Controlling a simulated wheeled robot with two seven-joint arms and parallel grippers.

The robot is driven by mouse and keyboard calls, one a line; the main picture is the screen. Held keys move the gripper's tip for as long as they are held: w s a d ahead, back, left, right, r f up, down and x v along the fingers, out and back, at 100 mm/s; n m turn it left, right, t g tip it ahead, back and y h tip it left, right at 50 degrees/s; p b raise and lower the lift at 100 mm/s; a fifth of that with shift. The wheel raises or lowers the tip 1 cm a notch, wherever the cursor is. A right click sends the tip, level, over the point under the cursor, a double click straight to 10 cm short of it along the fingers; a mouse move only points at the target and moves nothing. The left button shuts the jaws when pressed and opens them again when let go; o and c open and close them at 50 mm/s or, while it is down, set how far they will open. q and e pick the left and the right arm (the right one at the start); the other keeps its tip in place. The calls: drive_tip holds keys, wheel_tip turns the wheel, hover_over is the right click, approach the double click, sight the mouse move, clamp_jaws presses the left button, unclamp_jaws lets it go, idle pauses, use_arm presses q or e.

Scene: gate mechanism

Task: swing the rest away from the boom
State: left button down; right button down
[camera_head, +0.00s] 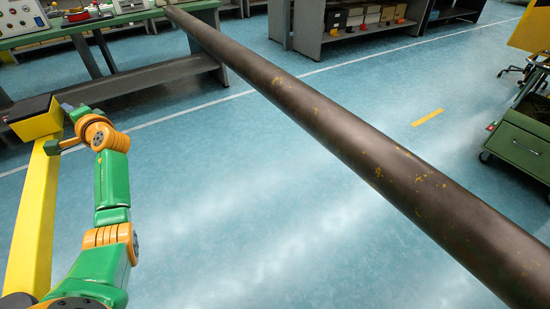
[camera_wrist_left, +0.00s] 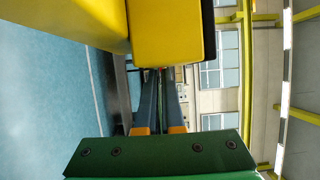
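The boom (camera_head: 330,130) is a long dark brown pole with yellow flecks, running from the top centre-left to the lower right in the head view. The rest is a yellow post (camera_head: 32,215) at the left, topped by a yellow head (camera_head: 38,122) with a black pad. The head and pad stand apart from the boom in the picture. My left gripper (camera_head: 67,108) is at the right side of the rest's head. In the left wrist view, its two fingers (camera_wrist_left: 154,80) show a gap, and their tips meet or pass behind the yellow head (camera_wrist_left: 170,35); contact is unclear. My right gripper is not in view.
A green workbench (camera_head: 90,22) with equipment stands at the top left. Grey shelves (camera_head: 310,30) stand at the back. A green cart (camera_head: 520,140) is at the right. The blue floor between the rest and the boom is clear.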

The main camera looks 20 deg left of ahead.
use_arm(q)
drive_tip(key=shift+s+a+r+g, duration=0.2)
drive_tip(key=shift+s+g, duration=0.1)
idle(0.4)
drive_tip(key=s+d, duration=0.1)
drive_tip(key=d, duration=0.6)
drive_tip(key=shift+f, duration=0.25)
drive_tip(key=shift+d, duration=0.15)
